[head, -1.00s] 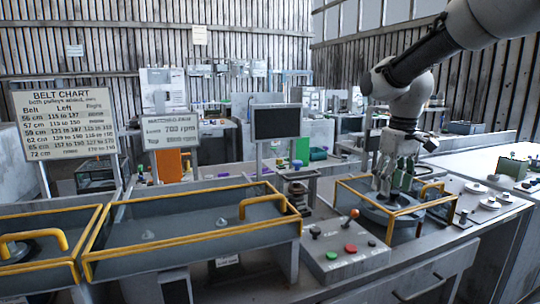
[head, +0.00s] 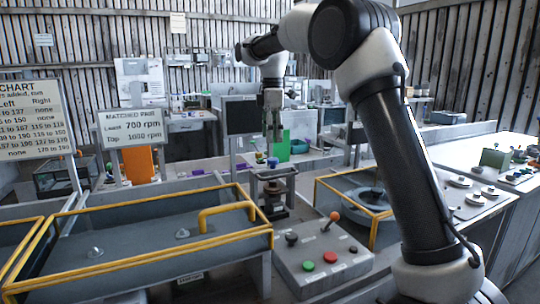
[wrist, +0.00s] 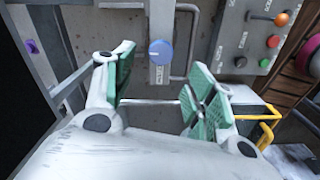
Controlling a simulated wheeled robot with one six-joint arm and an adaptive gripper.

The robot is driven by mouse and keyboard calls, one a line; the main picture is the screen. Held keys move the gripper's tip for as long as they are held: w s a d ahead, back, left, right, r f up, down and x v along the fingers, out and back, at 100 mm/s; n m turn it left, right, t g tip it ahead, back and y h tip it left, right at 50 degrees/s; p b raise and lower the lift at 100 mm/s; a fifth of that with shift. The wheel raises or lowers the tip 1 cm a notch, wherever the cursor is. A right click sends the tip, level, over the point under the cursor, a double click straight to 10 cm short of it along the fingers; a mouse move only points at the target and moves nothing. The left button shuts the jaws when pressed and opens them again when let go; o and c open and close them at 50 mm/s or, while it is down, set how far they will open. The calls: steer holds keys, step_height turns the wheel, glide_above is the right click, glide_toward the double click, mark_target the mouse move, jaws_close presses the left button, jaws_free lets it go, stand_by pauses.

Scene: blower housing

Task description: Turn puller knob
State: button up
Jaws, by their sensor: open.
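The puller knob (wrist: 160,52) is a round blue knob with a pale pointer line. It sits on the end of a light grey labelled bar in the wrist view. It also shows as a small blue cap (head: 272,162) on top of the puller stand (head: 273,190) in the head view. My gripper (head: 272,135) points down above the knob, with a gap between them. In the wrist view its green-padded fingers (wrist: 162,75) are open and empty, and the knob appears between and slightly beyond their tips. The label by the knob is too small to read.
A control box (head: 322,262) with an orange-tipped lever and several buttons stands in front of the puller. Yellow-railed housings flank it, at left (head: 150,243) and right (head: 350,207). A dark monitor (head: 241,116) stands just behind, left of my gripper.

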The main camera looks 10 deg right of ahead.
mark_target(273, 159)
step_height(273, 159, down, 7)
steer(key=shift+f, duration=0.2)
steer(key=c, duration=1)
